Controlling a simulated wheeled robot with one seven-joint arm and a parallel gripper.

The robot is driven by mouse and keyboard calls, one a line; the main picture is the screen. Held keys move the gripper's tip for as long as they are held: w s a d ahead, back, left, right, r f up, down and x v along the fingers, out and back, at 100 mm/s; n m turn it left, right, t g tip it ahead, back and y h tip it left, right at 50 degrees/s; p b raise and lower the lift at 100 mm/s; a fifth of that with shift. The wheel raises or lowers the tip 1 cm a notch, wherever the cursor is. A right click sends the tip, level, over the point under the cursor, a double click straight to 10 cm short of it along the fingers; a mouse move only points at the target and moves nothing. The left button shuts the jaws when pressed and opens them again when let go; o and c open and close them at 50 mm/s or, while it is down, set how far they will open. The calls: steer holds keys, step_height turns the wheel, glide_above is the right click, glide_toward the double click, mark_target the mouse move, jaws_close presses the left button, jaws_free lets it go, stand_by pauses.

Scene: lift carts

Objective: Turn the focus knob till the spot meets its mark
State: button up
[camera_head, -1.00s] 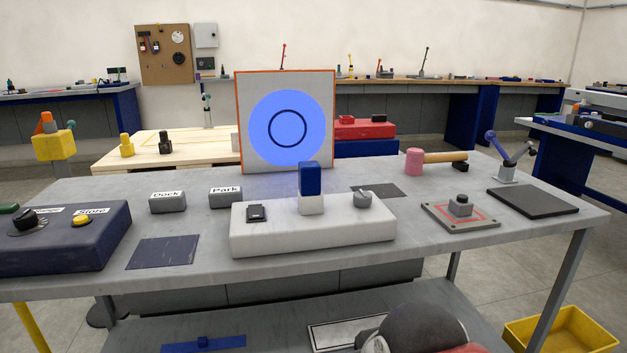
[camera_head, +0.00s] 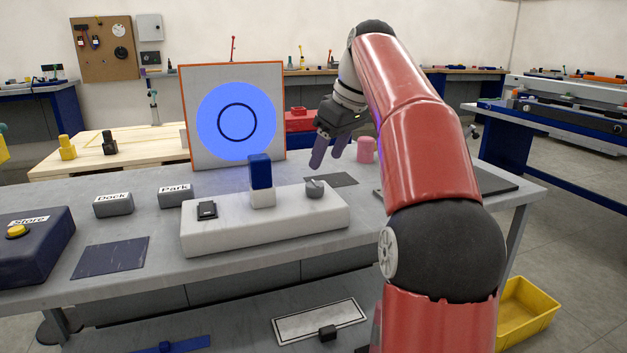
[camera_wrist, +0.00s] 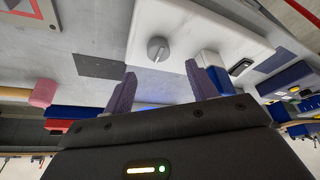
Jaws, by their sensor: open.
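The grey focus knob (camera_head: 314,188) sits on the right end of a white box (camera_head: 230,240) with a blue-topped block (camera_head: 261,178) at its middle. A blue spot (camera_head: 210,120) shows on the orange-edged screen (camera_head: 270,80) behind, with a dark ring mark (camera_head: 238,106) inside it; the spot is much larger than the ring. My gripper (camera_head: 330,160) is open and empty, above and just behind the knob. In the wrist view the knob (camera_wrist: 158,50) lies ahead of the gap between the open fingers (camera_wrist: 160,92), not touching them.
A black switch (camera_head: 207,209) is on the box's left end. Grey blocks marked Dock (camera_head: 113,206) and Park (camera_head: 174,196) stand to the left. Bare bench lies in front of the dark mat (camera_head: 110,257).

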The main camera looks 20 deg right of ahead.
mark_target(315, 183)
steer(key=shift+x, duration=3.85)
steer(key=shift+w+d, duration=0.1)
steer(key=shift+d, duration=0.05)
steer(key=c, duration=1)
steer(key=shift+m, duration=0.3)
steer(key=m+h, duration=0.1)
steer(key=m, duration=0.1)
steer(key=m+h, duration=0.1)
steer(key=m, duration=0.1)
steer(key=shift+a+m+t, duration=0.2)
steer(key=shift+m+t, duration=0.1)
steer(key=shift+t, duration=0.1)
steer(key=m+h, duration=0.2)
steer(key=m, duration=0.3)
steer(key=shift+a, duration=0.1)
